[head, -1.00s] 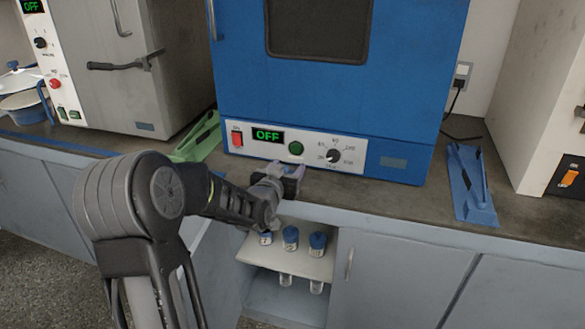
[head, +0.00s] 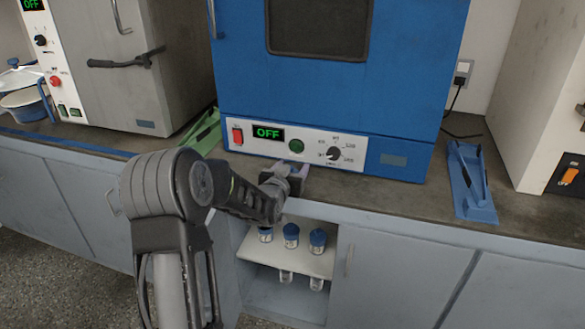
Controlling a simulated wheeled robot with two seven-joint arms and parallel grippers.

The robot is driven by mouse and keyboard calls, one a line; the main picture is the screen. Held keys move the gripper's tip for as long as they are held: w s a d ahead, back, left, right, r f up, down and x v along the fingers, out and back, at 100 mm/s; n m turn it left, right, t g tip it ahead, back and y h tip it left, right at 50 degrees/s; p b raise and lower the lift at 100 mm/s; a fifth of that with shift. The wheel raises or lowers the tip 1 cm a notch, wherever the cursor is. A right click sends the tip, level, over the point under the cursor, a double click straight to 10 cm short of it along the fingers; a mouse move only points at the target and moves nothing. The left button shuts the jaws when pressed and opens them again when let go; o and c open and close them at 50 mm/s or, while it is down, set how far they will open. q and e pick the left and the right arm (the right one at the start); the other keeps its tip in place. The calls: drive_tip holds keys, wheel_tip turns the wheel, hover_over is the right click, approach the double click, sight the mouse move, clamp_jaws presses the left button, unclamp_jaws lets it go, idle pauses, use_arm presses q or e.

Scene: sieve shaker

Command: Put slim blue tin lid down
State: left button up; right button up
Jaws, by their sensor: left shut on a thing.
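My left gripper (head: 300,174) is at the counter's front edge, before the control panel of the blue oven. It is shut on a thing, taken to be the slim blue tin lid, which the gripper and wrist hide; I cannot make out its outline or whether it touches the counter. My right gripper is not in view.
The blue oven (head: 345,90) stands behind the gripper. Blue-capped jars (head: 291,236) stand on a shelf in the open cabinet below.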

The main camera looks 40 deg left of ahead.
use_arm(q)
drive_tip(key=shift+f+b, duration=0.2)
drive_tip(key=shift+b, duration=0.1)
drive_tip(key=o, duration=1.3)
drive_tip(key=shift+r, duration=0.1)
drive_tip(key=shift+r, duration=0.1)
drive_tip(key=shift+r+p, duration=0.15)
drive_tip(key=shift+p, duration=0.25)
drive_tip(key=v, duration=1.2)
